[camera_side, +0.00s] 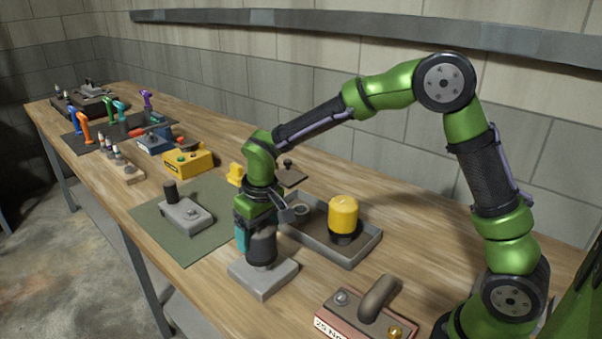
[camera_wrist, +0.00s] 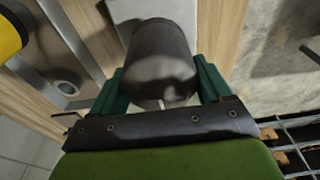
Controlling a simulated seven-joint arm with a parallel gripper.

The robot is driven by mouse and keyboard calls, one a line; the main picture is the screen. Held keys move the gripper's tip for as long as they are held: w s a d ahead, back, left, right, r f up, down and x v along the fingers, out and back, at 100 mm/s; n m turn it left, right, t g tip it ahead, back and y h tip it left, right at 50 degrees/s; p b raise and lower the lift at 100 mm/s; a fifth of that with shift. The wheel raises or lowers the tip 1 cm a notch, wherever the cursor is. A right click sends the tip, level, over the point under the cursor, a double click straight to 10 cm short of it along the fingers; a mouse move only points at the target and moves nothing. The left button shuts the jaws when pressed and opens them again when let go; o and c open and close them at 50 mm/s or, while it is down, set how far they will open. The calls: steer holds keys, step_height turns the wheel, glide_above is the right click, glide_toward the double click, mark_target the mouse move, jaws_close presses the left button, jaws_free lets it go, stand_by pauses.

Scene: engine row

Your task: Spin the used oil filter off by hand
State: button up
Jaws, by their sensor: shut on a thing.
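The used oil filter (camera_side: 262,246) is a dark, nearly black cylinder standing upright on a light grey block (camera_side: 263,280) on the bench. My gripper (camera_side: 256,240) points down over the filter with its teal fingers on either side of it. In the wrist view the filter (camera_wrist: 161,62) fills the space between the two fingers, and my gripper (camera_wrist: 162,90) is shut on it. The grey block (camera_wrist: 140,10) shows behind the filter there. The joint between filter and block is small, and I cannot tell whether they are apart.
A grey tray (camera_side: 368,248) just right of the block holds a yellow-topped filter (camera_side: 343,217). A green mat (camera_side: 160,222) with a grey block (camera_side: 187,214) lies to the left. A handled tool on a reddish base (camera_side: 360,312) stands in front. Tools and a yellow box (camera_side: 188,161) lie farther back.

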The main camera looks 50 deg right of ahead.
steer(key=shift+r, duration=2.35)
